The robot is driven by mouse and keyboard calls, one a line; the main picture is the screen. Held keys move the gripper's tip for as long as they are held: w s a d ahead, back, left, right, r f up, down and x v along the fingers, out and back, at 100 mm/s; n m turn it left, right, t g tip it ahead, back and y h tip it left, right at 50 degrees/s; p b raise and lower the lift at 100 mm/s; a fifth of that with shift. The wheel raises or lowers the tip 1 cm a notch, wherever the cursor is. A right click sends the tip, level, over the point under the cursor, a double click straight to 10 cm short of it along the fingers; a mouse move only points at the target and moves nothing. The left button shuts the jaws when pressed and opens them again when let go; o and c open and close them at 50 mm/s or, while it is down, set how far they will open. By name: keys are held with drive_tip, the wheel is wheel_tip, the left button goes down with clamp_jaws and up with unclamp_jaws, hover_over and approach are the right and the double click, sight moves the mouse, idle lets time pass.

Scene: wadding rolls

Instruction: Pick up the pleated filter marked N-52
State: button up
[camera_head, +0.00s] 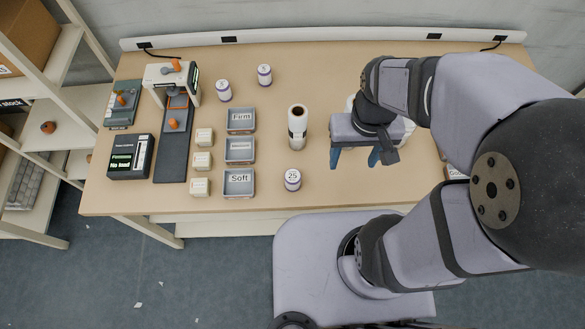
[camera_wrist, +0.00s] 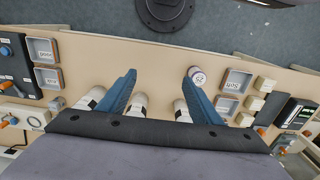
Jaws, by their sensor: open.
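No N-52 mark is legible in either view, so I cannot tell which item is that filter. A tall white roll with a dark centre (camera_head: 297,128) stands upright left of my gripper (camera_head: 355,160); the blue fingers are apart and empty above the table. A short white cylinder whose label seems to read 25 (camera_head: 292,179) stands nearer the front edge. In the wrist view, two more white cylinders, one at the left finger (camera_wrist: 90,98) and one between the fingers (camera_wrist: 137,105), are partly hidden by my gripper (camera_wrist: 161,76). Their labels do not show.
Two small white jars (camera_head: 224,90) (camera_head: 264,75) stand at the back. Grey trays, one labelled Firm (camera_head: 240,116) and one Soft (camera_head: 239,178), form a column beside cream blocks (camera_head: 202,160). A black display box (camera_head: 130,157) stands far left. My arm hides the table's right side.

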drive_tip(key=w+a+r+n+t+h+b, duration=0.1)
drive_tip(key=a+r+n+t+h+b, duration=0.1)
drive_tip(key=a+n+t+h+b, duration=0.75)
drive_tip(key=w+a+r+n+t+h+b, duration=0.1)
drive_tip(key=w+a+n+t+h+b, duration=0.2)
drive_tip(key=a+n+b, duration=0.8)
drive_tip(key=n, duration=0.6)
approach(299, 172)
drive_tip(key=shift+g+h, duration=0.25)
drive_tip(key=shift+h, duration=0.2)
drive_tip(key=w+d, duration=0.1)
drive_tip(key=w, duration=0.1)
drive_tip(key=w+d, duration=0.1)
drive_tip(key=w, duration=0.1)
drive_tip(key=shift+d+f, duration=0.1)
drive_tip(key=shift+d, duration=0.1)
drive_tip(key=shift+f, duration=0.5)
drive_tip(key=shift+p+x, duration=1.15)
drive_tip(key=shift+x, duration=2.1)
drive_tip(key=shift+w+d, duration=0.1)
drive_tip(key=shift+d, duration=0.35)
drive_tip(key=shift+c, duration=0.7)
